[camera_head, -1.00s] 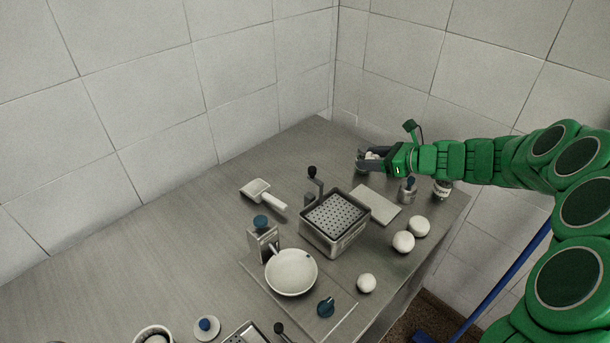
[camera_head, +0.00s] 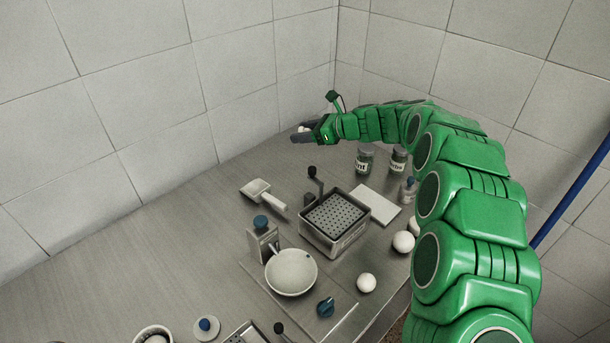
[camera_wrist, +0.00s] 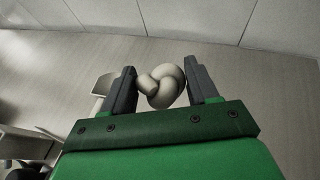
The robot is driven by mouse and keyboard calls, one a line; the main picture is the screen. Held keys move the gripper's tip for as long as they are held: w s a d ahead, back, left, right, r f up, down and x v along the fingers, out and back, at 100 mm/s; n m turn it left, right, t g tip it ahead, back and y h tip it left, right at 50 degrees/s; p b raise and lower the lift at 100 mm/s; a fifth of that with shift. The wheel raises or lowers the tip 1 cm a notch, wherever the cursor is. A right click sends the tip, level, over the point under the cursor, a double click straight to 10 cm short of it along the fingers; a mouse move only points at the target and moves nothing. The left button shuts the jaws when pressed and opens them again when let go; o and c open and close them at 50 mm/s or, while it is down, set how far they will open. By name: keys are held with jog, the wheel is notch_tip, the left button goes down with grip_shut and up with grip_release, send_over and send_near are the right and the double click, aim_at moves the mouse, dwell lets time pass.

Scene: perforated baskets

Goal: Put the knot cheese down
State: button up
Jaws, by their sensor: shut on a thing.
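The knot cheese (camera_wrist: 168,86) is a pale, knotted lump between the dark fingers of my gripper (camera_wrist: 162,88) in the wrist view. In the head view my gripper (camera_head: 302,134) is at the far part of the counter, near the back wall, and the knot cheese (camera_head: 304,128) shows only as a small pale bit between the fingers. My gripper is shut on it. It looks held above the counter; the exact height is hard to tell.
The grey counter (camera_head: 190,205) is clear at the back left. A bowl (camera_head: 291,272) is in front.

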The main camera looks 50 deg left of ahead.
aim_at(305, 174)
jog(key=shift+f, duration=6.9)
jog(key=shift+f, duration=0.15)
jog(key=o, duration=1)
jog(key=shift+o, duration=0.2)
jog(key=shift+w+d+r, duration=0.1)
jog(key=shift+d+r, duration=0.05)
jog(key=shift+r, duration=0.1)
jog(key=v, duration=1.1)
jog(key=shift+w+d, duration=0.1)
jog(key=shift+d, duration=0.2)
jog(key=shift+r, duration=0.1)
